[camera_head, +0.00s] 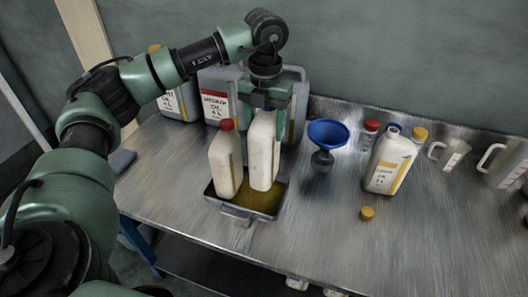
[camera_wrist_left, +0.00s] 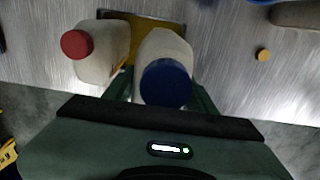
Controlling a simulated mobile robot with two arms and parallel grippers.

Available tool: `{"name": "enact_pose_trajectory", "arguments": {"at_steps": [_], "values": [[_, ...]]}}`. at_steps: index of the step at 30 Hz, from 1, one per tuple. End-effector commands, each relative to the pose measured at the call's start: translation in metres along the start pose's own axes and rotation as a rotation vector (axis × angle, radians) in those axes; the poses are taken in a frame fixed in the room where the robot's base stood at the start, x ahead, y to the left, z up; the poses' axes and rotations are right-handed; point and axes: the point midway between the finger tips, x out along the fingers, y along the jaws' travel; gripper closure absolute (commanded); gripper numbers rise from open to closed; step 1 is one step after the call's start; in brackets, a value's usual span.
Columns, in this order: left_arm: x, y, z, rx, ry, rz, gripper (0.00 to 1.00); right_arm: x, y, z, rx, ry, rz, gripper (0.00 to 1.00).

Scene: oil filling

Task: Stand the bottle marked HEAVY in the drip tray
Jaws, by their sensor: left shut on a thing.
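My left gripper (camera_head: 267,102) is shut on a white bottle (camera_head: 262,152), held upright over the drip tray (camera_head: 234,211). In the left wrist view this bottle (camera_wrist_left: 165,48) has a blue cap between the fingers (camera_wrist_left: 163,92). Its label faces away, so I cannot read HEAVY on it. I cannot tell whether its base touches the tray floor. A second white bottle with a red cap (camera_head: 226,163) stands in the tray's left part, close beside it; it also shows in the left wrist view (camera_wrist_left: 103,55). My right gripper is out of view.
A blue funnel (camera_head: 327,134) stands right of the tray. Farther right are a light-oil bottle (camera_head: 388,163), a loose yellow cap (camera_head: 367,213), and clear jugs (camera_head: 449,153). Large cans, one marked medium (camera_head: 216,107), stand behind. The front right of the metal table (camera_head: 325,235) is clear.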

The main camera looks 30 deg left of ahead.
Motion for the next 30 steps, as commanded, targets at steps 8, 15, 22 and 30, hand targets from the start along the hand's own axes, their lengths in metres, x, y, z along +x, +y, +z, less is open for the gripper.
{"name": "enact_pose_trajectory", "arguments": {"at_steps": [8,15,22,30], "values": [[0.04,0.0,0.001,0.0,-0.004,-0.002,1.0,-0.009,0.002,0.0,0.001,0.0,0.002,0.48],[0.06,0.0,0.0,0.0,-0.001,0.0,1.0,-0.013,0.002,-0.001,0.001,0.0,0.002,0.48],[0.085,0.0,0.001,0.0,-0.004,-0.002,1.0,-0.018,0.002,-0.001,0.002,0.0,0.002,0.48],[0.087,0.0,0.001,0.0,-0.005,-0.003,1.0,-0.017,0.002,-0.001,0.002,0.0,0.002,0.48]]}}
